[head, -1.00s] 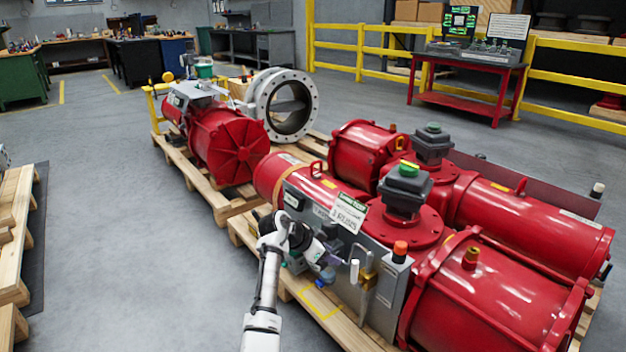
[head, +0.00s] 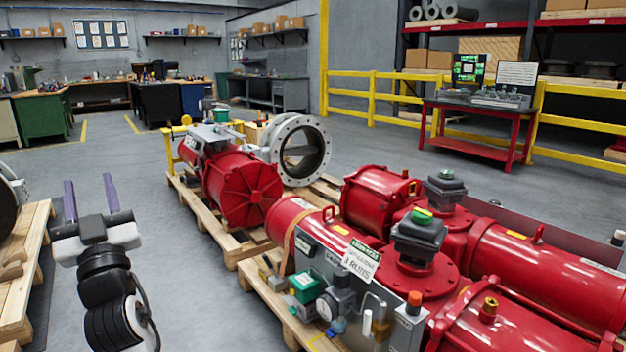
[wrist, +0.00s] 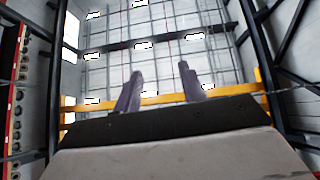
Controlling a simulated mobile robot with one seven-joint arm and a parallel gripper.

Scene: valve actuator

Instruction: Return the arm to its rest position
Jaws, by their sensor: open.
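My gripper (head: 90,198) is at the left of the head view, raised with its two purple-grey fingers pointing up. The fingers stand apart with nothing between them. In the wrist view the two fingers (wrist: 158,88) also stand apart and empty, against the ceiling and its lights. My gripper is clear of the red valve actuator (head: 430,260), which lies on a wooden pallet (head: 262,290) to the right. The actuator's grey control panel (head: 325,255) carries gauges, fittings and a white tag (head: 361,260).
Another red actuator (head: 240,188) with a flanged valve (head: 300,150) sits on a pallet behind. A wooden pallet (head: 30,240) stands at the left edge, close to my gripper. Open grey floor (head: 135,180) lies between. A yellow railing (head: 395,98) and red table (head: 470,150) are at the back.

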